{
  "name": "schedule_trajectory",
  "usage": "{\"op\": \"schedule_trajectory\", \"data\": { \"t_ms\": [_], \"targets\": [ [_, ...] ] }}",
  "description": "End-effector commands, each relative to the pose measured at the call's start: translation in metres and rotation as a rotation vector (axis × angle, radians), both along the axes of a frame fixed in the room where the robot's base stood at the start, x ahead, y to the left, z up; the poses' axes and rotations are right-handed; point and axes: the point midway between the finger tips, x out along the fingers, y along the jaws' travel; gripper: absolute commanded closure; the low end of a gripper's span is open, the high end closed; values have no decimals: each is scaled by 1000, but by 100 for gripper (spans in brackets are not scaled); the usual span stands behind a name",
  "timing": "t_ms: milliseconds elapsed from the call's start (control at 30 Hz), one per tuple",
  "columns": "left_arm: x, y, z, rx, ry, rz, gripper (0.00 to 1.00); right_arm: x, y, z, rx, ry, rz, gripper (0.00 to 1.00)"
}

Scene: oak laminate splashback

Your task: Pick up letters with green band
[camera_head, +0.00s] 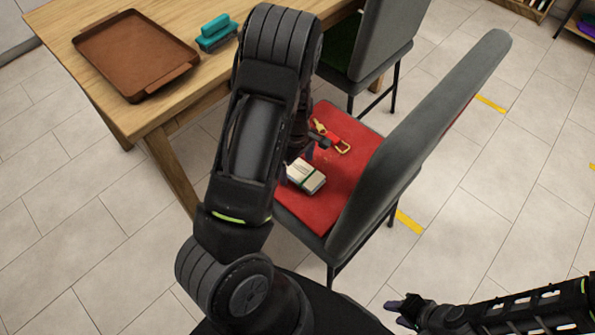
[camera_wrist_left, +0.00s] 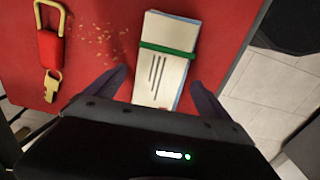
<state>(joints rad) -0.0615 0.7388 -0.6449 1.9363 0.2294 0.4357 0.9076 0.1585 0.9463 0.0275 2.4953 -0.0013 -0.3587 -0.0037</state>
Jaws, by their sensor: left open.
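The letters with a green band (camera_head: 306,176) lie as a small white stack on the red seat of the near chair. In the left wrist view the letters (camera_wrist_left: 161,65) show a green band across their upper part and dark lines below it. My left gripper (camera_wrist_left: 158,88) is open, its two fingers on either side of the stack's lower end, with no clear contact. In the head view my left arm partly covers the seat, and the left fingers are mostly hidden. My right gripper (camera_head: 402,307) is at the lower right over the floor, away from the chair; its jaws are unclear.
A red key fob with a brass clasp and key (camera_wrist_left: 50,48) lies on the seat (camera_wrist_left: 100,75) beside crumbs. The grey chair back (camera_head: 420,130) rises right of the seat.

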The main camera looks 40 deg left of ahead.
Motion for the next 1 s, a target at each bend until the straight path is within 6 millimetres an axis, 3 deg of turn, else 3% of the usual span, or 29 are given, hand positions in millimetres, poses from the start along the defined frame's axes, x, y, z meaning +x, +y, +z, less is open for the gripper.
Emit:
{"op": "schedule_trajectory", "data": {
  "t_ms": [500, 1000],
  "targets": [
    [0, 0, 1, 0, 0, 0, 7, 0, 0, 0, 0, 0, 0, 64],
    [0, 0, 1, 0, 0, 0, 48, 0, 0, 0, 0, 0, 0, 64]
  ]
}}
